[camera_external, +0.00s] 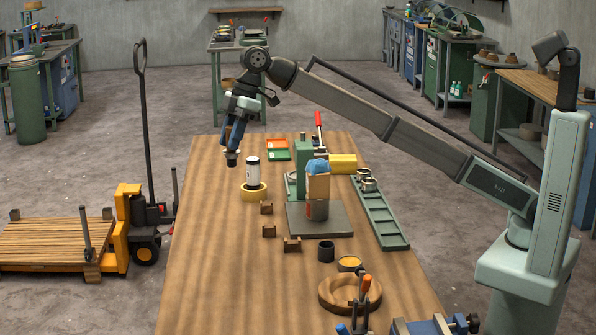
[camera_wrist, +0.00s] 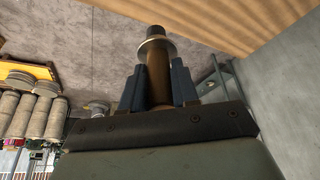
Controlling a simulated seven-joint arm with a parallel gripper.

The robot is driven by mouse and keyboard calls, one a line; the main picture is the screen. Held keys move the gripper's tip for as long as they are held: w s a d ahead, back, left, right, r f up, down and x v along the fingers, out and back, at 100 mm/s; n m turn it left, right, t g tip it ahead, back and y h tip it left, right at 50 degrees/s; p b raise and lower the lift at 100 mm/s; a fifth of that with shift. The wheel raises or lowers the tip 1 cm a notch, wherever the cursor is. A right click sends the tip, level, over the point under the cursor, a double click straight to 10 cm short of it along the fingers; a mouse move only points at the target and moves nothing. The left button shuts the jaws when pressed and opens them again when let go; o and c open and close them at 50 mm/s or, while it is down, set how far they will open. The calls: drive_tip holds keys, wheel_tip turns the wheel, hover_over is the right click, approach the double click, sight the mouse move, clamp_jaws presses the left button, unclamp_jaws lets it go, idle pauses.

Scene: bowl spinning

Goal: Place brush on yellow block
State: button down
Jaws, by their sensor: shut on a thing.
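My gripper (camera_external: 234,140) hangs at the left side of the wooden table, its blue fingers pointing down. In the wrist view its fingers (camera_wrist: 158,88) are shut on a brown round-handled thing with a pale metal collar, which I take to be the brush (camera_wrist: 157,68). The lower end of the brush (camera_external: 232,159) shows below the fingers, above the tabletop; its bristles are not clear. The yellow block (camera_external: 343,164) lies toward the back right of the table, right of the green press. My gripper is well to its left.
A white can (camera_external: 253,171) stands at a yellow ring (camera_external: 253,195) just right of my gripper. The green press (camera_external: 303,160) and a blue-topped block (camera_external: 318,182) stand between gripper and yellow block. A green tray (camera_external: 380,215) lies on the right. The front left tabletop is clear.

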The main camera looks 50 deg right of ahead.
drive_tip(key=w+d+m+t, duration=0.1)
drive_tip(key=w+d+m, duration=0.1)
drive_tip(key=w+d, duration=0.75)
drive_tip(key=w+d+m, duration=0.1)
drive_tip(key=w+d, duration=0.6)
drive_tip(key=d, duration=0.5)
drive_tip(key=m+t+h, duration=0.2)
drive_tip(key=m+h, duration=0.1)
drive_tip(key=m, duration=0.7)
hover_over(343, 157)
wheel_tip(343, 157, down, 17)
drive_tip(key=shift+t, duration=0.3)
drive_tip(key=shift+s+a+f, duration=0.1)
drive_tip(key=shift+a+f, duration=0.05)
drive_tip(key=shift+f, duration=2.7)
drive_tip(key=shift+s+a+f, duration=0.1)
drive_tip(key=shift+f, duration=2.75)
drive_tip(key=shift+f, duration=0.1)
drive_tip(key=c, duration=0.8)
unclamp_jaws()
drive_tip(key=shift+c, duration=0.2)
